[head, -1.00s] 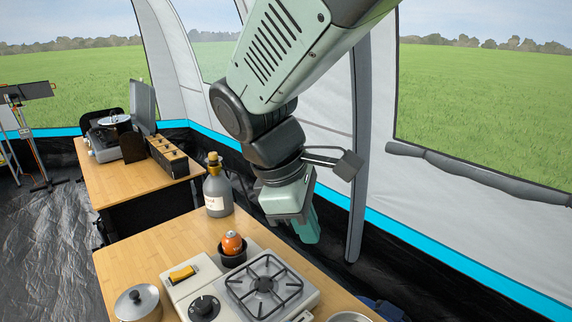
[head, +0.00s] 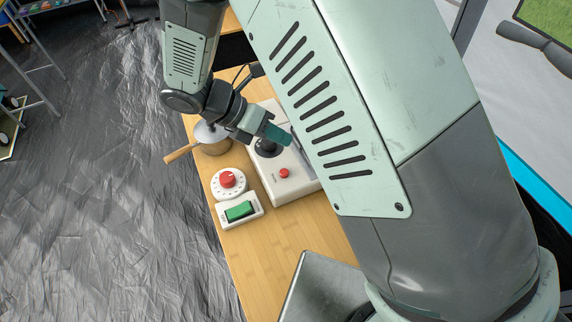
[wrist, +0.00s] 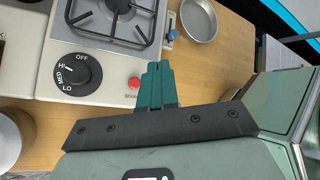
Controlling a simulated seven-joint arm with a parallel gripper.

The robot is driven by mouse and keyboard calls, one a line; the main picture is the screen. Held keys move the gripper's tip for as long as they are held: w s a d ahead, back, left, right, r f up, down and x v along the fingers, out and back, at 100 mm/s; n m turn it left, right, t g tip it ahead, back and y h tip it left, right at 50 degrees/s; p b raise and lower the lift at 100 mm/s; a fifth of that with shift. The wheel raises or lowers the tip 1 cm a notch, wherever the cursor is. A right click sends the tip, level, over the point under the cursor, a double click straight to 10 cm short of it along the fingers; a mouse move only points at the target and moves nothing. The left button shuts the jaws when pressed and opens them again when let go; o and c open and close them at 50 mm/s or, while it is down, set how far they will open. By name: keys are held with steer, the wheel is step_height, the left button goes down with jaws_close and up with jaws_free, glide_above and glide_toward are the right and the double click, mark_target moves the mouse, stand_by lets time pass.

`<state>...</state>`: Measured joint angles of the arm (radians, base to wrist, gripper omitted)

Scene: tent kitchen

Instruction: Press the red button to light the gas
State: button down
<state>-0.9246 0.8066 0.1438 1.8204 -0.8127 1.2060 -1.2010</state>
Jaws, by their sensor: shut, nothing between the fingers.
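The gas stove (head: 268,187) is a pale unit on the wooden table. Its red button (head: 284,173) sits on the front panel, beside the black dial (head: 266,148). In the wrist view, the red button (wrist: 134,83) shows just left of my fingers, with the dial (wrist: 78,74) marked OFF, HI and LO further left. My gripper (head: 287,138) is over the stove, its green fingers shut and empty. In the wrist view, the fingertips (wrist: 157,66) lie right of and slightly beyond the button, with a gap in the picture. Their height above it is unclear.
A timer-like white disc with a red knob (head: 228,181) and a green rocker switch (head: 239,210) lie near the table's left edge. A metal pan (wrist: 199,20) is right of the burner. My upper arm hides much of the stove.

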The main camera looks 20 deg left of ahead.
mark_target(280, 172)
steer(key=shift+f, duration=4.4)
steer(key=shift+f, duration=0.1)
steer(key=shift+f, duration=0.3)
steer(key=shift+f, duration=0.5)
steer(key=shift+r, duration=0.95)
steer(key=shift+r, duration=2.5)
